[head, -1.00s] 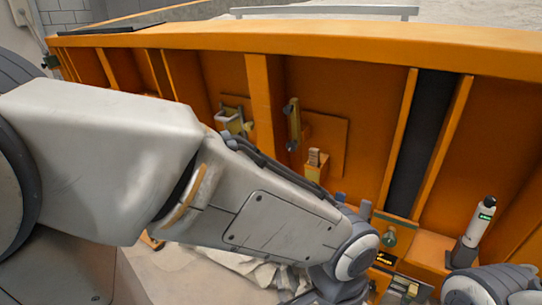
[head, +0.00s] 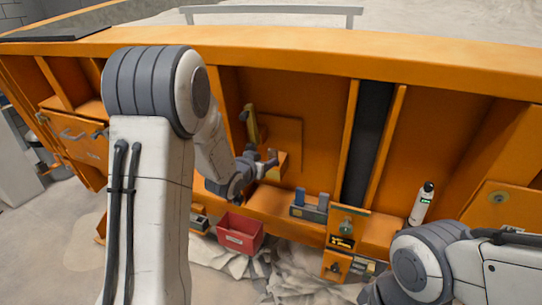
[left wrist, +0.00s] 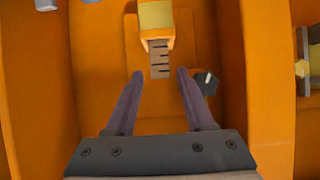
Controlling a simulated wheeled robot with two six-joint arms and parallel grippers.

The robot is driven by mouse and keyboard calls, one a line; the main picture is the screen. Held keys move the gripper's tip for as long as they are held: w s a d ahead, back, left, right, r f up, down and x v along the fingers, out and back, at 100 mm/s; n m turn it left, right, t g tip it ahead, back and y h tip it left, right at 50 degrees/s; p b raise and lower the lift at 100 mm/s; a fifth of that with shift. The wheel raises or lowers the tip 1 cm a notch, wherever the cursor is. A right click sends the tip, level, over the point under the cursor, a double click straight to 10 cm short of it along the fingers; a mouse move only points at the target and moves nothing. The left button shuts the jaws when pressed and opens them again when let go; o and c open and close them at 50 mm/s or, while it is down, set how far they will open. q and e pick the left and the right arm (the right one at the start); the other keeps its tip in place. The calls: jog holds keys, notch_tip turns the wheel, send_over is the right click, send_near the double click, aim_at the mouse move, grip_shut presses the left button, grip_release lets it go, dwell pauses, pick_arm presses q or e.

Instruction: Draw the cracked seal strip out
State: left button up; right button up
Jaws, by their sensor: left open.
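The seal strip (left wrist: 160,62) is a short brown-grey piece with dark cracks across it. In the left wrist view it sticks out of an orange holder (left wrist: 157,20) with a yellowish face. My left gripper (left wrist: 160,74) is open, its two fingertips on either side of the strip's free end, with a gap showing on both sides. In the head view my left gripper (head: 268,158) is at the holder (head: 282,164) on the orange panel and hides the strip. My right arm shows at the lower right, but its gripper is out of view.
A red bin (head: 240,234) stands below the orange ledge. A grey block with blue posts (head: 310,207) and a white device with a green display (head: 422,203) stand on the ledge. An upright yellow handle (head: 251,125) is beside the holder. Orange ribs border the bay.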

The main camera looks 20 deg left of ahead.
aim_at(272, 156)
pick_arm(q)
jog(key=p+x, duration=0.2)
jog(key=x, duration=0.5)
jog(key=shift+r, duration=0.1)
jog(key=shift+w+f, duration=0.3)
jog(key=shift+w, duration=0.2)
jog(key=shift+r, duration=0.1)
grip_shut()
